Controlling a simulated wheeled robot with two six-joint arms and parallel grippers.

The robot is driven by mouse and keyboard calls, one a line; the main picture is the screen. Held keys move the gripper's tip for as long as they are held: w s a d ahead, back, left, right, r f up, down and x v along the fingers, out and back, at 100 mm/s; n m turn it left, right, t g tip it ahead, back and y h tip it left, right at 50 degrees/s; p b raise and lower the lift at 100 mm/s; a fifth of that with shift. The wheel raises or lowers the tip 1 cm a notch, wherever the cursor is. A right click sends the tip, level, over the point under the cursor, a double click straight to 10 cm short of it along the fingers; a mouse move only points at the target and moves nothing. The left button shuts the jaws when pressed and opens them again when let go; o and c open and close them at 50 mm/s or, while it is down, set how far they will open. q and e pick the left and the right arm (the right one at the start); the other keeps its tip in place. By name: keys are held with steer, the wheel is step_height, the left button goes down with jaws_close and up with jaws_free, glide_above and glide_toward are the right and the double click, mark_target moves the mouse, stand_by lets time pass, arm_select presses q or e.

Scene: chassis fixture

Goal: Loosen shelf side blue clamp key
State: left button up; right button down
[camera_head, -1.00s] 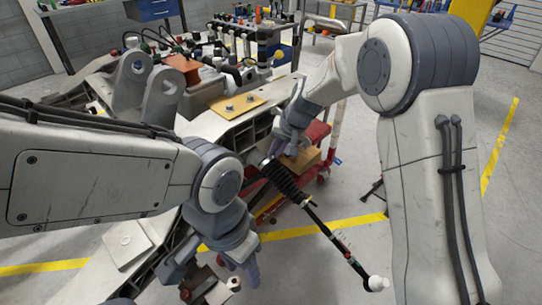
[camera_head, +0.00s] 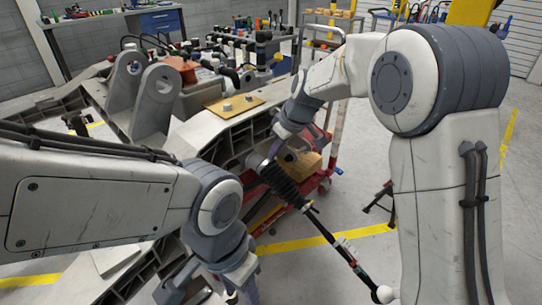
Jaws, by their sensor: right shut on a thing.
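My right gripper (camera_head: 276,148) reaches down at the middle, beside the pale chassis beam and the upper end of a black coil-spring strut (camera_head: 278,182). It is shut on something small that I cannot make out. I cannot pick out a blue clamp key; the fingers and the strut's upper end hide that spot. The strut slants down to the right and ends in a white ball. My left gripper (camera_head: 240,284) is at the bottom edge, partly cut off, and its opening does not show clearly.
The chassis (camera_head: 205,132) runs diagonally across the left and middle, with grey upright brackets (camera_head: 156,102) on it. A red trolley (camera_head: 318,183) with a tan block (camera_head: 303,163) stands beyond the strut. A workbench (camera_head: 150,12) is at the back.

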steer(key=n+b, duration=0.1)
steer(key=n, duration=0.1)
steer(key=n+b, duration=0.1)
steer(key=n, duration=0.1)
steer(key=shift+w+r+n, duration=0.15)
steer(key=shift+w+n, duration=0.05)
steer(key=shift+n, duration=0.2)
steer(key=n+b, duration=0.1)
steer(key=n, duration=0.2)
steer(key=shift+n, duration=0.3)
steer(key=n+b, duration=0.1)
steer(key=n, duration=0.3)
steer(key=shift+a+b, duration=0.1)
steer(key=shift+b, duration=0.3)
steer(key=shift+s+n+b, duration=0.15)
steer(key=shift+n+b, duration=0.3)
steer(key=shift+n, duration=1.35)
steer(key=c, duration=1)
jaws_free()
steer(key=shift+s, duration=0.1)
